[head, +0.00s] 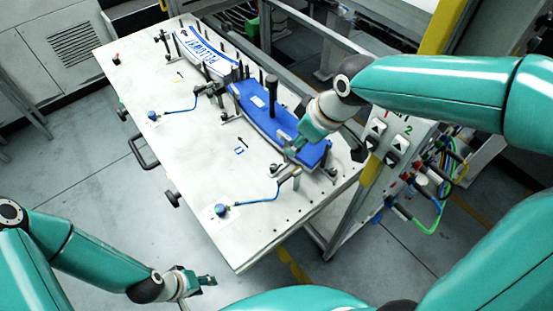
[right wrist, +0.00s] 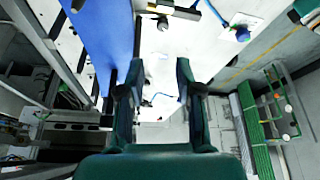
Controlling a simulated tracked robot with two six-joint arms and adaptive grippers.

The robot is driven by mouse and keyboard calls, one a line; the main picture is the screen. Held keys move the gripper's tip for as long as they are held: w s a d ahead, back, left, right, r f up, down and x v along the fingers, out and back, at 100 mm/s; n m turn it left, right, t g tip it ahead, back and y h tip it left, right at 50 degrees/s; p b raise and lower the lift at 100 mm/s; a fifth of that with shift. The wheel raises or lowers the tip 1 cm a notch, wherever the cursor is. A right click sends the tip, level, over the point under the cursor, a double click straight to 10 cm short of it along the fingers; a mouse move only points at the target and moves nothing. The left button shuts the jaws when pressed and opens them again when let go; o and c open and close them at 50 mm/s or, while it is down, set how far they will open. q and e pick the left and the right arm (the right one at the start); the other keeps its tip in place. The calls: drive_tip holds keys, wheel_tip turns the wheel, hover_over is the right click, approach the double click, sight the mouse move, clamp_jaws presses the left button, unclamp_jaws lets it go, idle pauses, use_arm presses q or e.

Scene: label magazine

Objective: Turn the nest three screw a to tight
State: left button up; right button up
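The white table (head: 205,150) carries a nest with a long blue curved block (head: 262,112) and a dark upright post on it. Small black clamp fittings (head: 287,176) stand along its near side; I cannot tell which part is screw a of nest three. My right gripper (head: 296,150) is above the near right end of the blue block and hides part of it. In the right wrist view my right gripper (right wrist: 161,72) has its fingers apart with nothing between them, and the blue block (right wrist: 105,35) lies to its left. My left gripper (head: 205,280) is off the table at the lower left.
A white piece with blue lettering (head: 205,52) lies at the far end of the table. Two blue knobs (head: 221,209) (head: 152,115) with blue hoses sit on the near side. A panel with arrow buttons (head: 396,143) and cables stands at the right. The table's near middle is mostly clear.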

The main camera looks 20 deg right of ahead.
sight(274, 166)
drive_tip(key=x, duration=1.4)
drive_tip(key=shift+w+a+f+b, duration=0.1)
drive_tip(key=shift+a+f+b, duration=0.15)
drive_tip(key=shift+b, duration=0.05)
drive_tip(key=shift+c, duration=0.4)
